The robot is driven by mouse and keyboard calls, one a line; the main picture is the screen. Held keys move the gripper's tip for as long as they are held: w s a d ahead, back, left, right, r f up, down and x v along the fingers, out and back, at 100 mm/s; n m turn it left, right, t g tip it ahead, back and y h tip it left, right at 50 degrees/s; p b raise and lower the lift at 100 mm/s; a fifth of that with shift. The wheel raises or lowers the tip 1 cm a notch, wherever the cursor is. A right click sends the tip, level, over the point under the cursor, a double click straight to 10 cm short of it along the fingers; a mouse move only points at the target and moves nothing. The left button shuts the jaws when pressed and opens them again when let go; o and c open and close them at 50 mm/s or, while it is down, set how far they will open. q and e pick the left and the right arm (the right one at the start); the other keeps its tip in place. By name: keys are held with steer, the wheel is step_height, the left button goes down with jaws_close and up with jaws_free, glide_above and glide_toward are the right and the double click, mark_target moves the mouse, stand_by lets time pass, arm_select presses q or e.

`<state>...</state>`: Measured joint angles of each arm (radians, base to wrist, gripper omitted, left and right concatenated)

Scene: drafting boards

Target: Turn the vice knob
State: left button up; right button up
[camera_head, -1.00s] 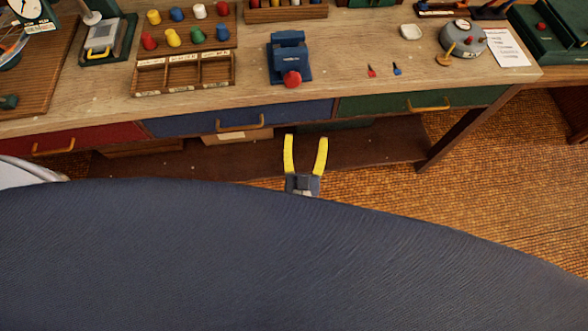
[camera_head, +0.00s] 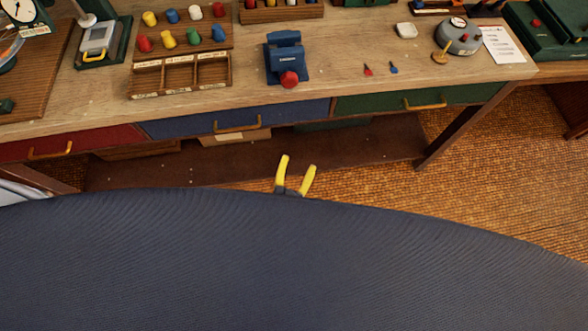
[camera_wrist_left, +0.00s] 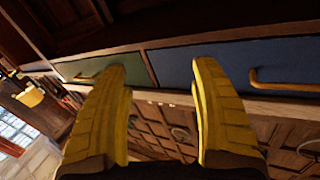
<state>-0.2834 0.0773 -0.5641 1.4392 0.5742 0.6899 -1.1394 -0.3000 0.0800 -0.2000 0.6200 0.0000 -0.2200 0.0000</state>
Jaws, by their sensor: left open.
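A blue vice (camera_head: 285,53) stands on the wooden bench (camera_head: 350,85), near its front edge. Its round red knob (camera_head: 289,79) faces the front edge. My left gripper (camera_head: 297,163) is open and empty, with two yellow fingers spread apart. In the head view it shows below the blue drawer, well short of the knob and apart from it. In the left wrist view the same yellow fingers (camera_wrist_left: 164,72) frame the drawer fronts, and the vice does not show. My right gripper is not in view.
Blue (camera_head: 232,121), green (camera_head: 420,97) and red (camera_head: 62,142) drawers with brass handles line the bench front. A compartment tray (camera_head: 180,92) is left of the vice. Bench top immediately around the vice is clear.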

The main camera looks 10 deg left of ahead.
arm_select(q)
steer(key=shift+s+a+f+g, duration=0.15)
steer(key=shift+f+g, duration=0.1)
steer(key=shift+f, duration=0.4)
steer(key=shift+s+a+f+g, duration=0.15)
steer(key=shift+f+g, duration=0.1)
steer(key=shift+f, duration=0.35)
